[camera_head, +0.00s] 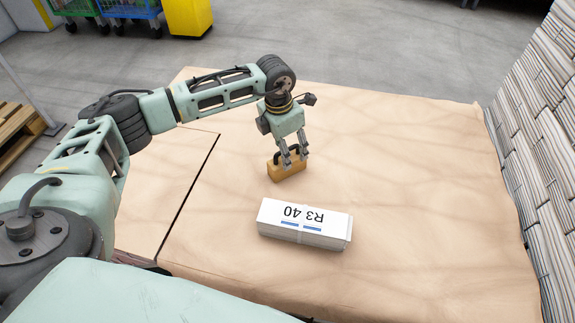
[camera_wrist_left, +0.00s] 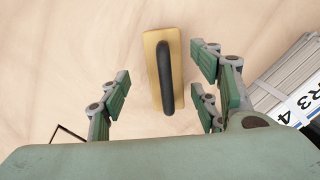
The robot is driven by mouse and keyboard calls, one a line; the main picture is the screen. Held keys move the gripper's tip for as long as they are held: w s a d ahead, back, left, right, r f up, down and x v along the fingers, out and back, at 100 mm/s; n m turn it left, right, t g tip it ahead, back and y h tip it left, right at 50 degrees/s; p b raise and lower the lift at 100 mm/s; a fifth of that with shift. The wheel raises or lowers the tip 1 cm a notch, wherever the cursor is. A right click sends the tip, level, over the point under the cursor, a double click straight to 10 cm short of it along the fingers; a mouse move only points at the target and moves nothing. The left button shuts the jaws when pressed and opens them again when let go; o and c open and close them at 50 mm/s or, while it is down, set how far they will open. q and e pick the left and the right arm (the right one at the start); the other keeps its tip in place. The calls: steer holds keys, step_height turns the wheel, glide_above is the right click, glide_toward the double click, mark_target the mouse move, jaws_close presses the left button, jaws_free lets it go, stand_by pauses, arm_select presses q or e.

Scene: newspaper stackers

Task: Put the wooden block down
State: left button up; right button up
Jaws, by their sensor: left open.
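The wooden block (camera_head: 287,171) is tan with a dark handle on top. It rests on the brown covered surface (camera_head: 420,190) in the head view. My left gripper (camera_head: 294,163) is right above and around its handle, pointing down. In the left wrist view the block (camera_wrist_left: 155,88) lies between the spread green fingers (camera_wrist_left: 160,100), with gaps on both sides of its dark handle (camera_wrist_left: 166,78). The gripper is open and nothing is held. My right gripper is not in view.
A newspaper bundle (camera_head: 303,224) labelled R3 40 lies just in front of the block. Tall newspaper stacks (camera_head: 540,110) line the right side. A dark seam (camera_head: 190,195) crosses the surface at left. The surface between the bundle and the stacks is clear.

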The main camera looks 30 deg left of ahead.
arm_select(q)
steer(key=f, duration=0.3)
steer(key=f+b, duration=0.1)
steer(key=f, duration=0.1)
steer(key=shift+s+d, duration=0.2)
steer(key=shift+s, duration=0.1)
steer(key=shift+f, duration=0.35)
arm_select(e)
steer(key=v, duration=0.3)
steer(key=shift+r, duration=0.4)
arm_select(q)
steer(key=shift+w+r, duration=0.1)
jaws_close()
